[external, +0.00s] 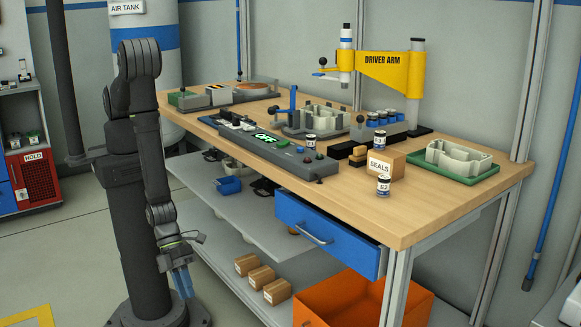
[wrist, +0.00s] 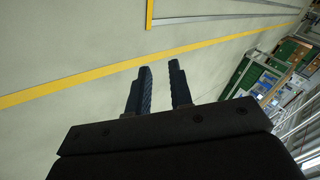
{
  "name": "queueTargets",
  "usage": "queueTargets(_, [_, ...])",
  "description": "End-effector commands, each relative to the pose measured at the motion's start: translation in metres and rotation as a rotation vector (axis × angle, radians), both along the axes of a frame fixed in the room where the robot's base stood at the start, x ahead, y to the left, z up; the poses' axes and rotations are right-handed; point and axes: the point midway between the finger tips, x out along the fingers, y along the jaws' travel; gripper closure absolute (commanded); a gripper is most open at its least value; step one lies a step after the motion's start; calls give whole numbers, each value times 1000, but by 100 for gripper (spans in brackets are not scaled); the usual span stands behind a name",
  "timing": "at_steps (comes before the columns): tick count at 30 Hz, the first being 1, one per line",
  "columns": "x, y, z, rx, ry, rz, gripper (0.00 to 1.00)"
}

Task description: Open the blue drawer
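The blue drawer (external: 350,246) sits under the front edge of the workbench, toward its right end. Its front looks about flush with the bench edge; I cannot tell whether it stands slightly out. A pale bar handle (external: 308,232) is on its front. My gripper (external: 186,292) hangs low, left of the drawer and apart from it, with its fingers pointing down. In the wrist view my gripper (wrist: 160,64) shows two dark fingers with a clear, empty gap between them. The drawer does not show in the wrist view.
The workbench (external: 455,205) carries a control panel (external: 265,148), a yellow driver arm (external: 390,70), a seals box (external: 378,165) and small jars. Below are shelves with cartons (external: 262,277) and an orange bin (external: 345,303). The floor (external: 60,250) left of my arm is open.

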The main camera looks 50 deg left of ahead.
Motion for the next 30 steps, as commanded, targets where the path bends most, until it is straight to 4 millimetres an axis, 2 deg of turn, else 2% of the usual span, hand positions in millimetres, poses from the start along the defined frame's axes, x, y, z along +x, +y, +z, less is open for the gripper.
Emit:
queueTargets(3, [42, -18, 22, -184, -36, 150, 80])
queueTargets(6, [84, -25, 46, -331, -112, 282, 80])
queueTargets(9, [128, -20, 70, -455, -219, 411, 80])
queueTargets(13, [173, -5, 97, -563, -365, 545, 80])
queueTargets(16, [193, 7, 111, -608, -450, 612, 80])
queueTargets(21, [208, 14, 121, -635, -510, 654, 80])
queueTargets(26, [221, 2, 118, -636, -511, 657, 80])
queueTargets(30, [241, -18, 114, -636, -509, 659, 80])
